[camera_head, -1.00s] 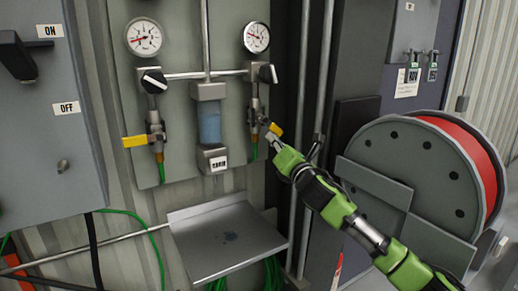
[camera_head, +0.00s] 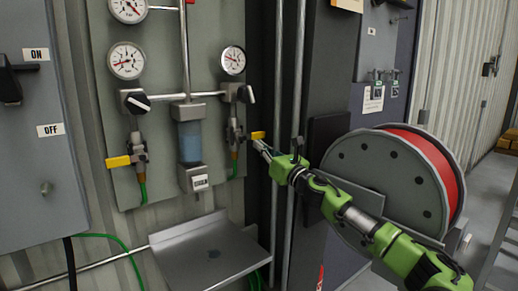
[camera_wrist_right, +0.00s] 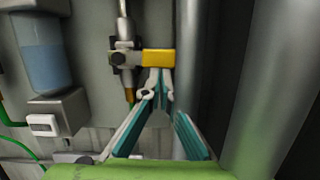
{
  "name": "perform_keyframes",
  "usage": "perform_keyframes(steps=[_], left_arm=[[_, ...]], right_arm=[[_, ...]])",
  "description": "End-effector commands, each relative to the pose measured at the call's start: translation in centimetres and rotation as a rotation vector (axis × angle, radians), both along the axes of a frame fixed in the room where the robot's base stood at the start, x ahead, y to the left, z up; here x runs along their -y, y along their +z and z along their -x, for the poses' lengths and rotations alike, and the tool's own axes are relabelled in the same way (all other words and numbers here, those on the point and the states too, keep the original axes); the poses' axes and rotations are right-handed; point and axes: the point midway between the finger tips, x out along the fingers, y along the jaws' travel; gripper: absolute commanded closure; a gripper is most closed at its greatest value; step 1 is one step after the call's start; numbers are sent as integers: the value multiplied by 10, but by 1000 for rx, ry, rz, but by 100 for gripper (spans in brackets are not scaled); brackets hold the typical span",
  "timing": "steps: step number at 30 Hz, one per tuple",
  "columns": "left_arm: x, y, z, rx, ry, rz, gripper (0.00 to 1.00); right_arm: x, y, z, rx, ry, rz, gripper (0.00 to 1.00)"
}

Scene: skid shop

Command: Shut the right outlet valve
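The right outlet valve (camera_head: 235,138) is on the grey panel, below the right gauge. Its yellow handle (camera_head: 257,135) points right, roughly level. In the right wrist view the yellow handle (camera_wrist_right: 158,57) is just beyond the fingertips, to the right of the valve body (camera_wrist_right: 124,57). My right gripper (camera_head: 258,146) is just below the handle in the head view. In the right wrist view my right gripper's fingers (camera_wrist_right: 160,82) show a narrow gap with nothing held in it. I cannot tell whether the tips touch the handle. My left gripper is out of view.
The left valve's yellow handle (camera_head: 118,161) points left. A clear blue bowl (camera_head: 190,143) hangs between the valves, above a metal shelf (camera_head: 212,255). Vertical pipes (camera_head: 285,120) stand close beside my right gripper. A hose reel (camera_head: 390,175) is at the right.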

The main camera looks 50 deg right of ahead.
Motion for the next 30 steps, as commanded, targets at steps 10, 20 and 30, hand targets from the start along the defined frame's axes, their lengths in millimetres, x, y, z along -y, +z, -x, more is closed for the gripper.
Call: perform_keyframes(steps=[10,20,30], left_arm=[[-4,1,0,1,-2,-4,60],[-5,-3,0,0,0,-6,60],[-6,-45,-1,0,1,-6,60]], right_arm=[[2,4,1,5,-3,-1,100],[2,-1,0,5,-3,-3,100],[6,-49,-3,3,1,-3,100]])
